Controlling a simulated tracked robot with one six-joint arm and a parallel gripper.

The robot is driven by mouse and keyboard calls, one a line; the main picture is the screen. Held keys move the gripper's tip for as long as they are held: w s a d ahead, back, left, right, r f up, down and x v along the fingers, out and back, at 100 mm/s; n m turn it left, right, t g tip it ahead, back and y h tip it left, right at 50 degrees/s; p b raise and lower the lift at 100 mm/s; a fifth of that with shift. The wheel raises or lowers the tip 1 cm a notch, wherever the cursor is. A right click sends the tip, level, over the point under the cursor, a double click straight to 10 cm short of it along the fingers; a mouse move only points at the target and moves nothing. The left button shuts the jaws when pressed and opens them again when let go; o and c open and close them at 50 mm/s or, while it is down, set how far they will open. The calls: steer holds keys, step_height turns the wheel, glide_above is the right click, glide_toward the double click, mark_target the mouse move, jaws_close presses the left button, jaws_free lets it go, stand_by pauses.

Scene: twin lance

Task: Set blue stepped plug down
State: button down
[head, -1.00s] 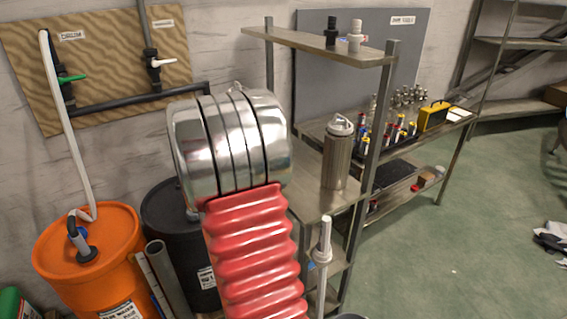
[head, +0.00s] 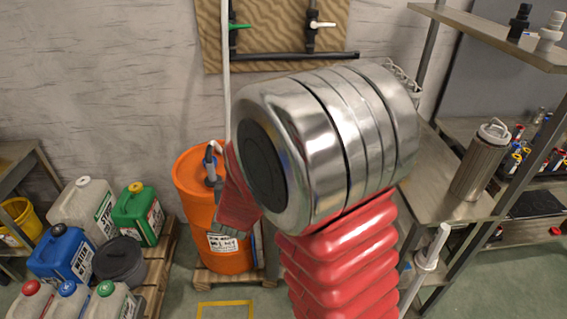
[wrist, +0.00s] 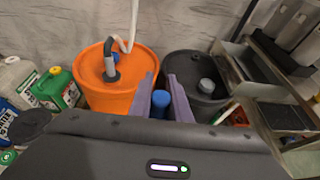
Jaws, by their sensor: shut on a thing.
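A blue stepped plug (wrist: 160,103) sits between the two grey-purple fingers of my gripper (wrist: 164,84) in the wrist view. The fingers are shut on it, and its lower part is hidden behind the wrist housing. In the wrist view the gripper points toward the space between an orange drum (wrist: 105,95) and a black drum (wrist: 190,76). In the head view the red forearm and grey gripper end overlap the orange drum (head: 192,190); the plug cannot be made out there.
A white hose (head: 226,70) runs to the orange drum's top. Several jugs (head: 85,205) stand on a pallet at left. A metal shelf (head: 440,170) with a steel canister (head: 480,160) stands at right. A yellow floor marking (head: 225,304) lies in front of the drum.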

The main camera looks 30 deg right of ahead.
steer(key=s+a+f+n+t+y, duration=0.1)
steer(key=a+n+y, duration=0.1)
steer(key=a, duration=0.8)
steer(key=shift+s+a+y, duration=0.2)
steer(key=shift+a+y, duration=0.2)
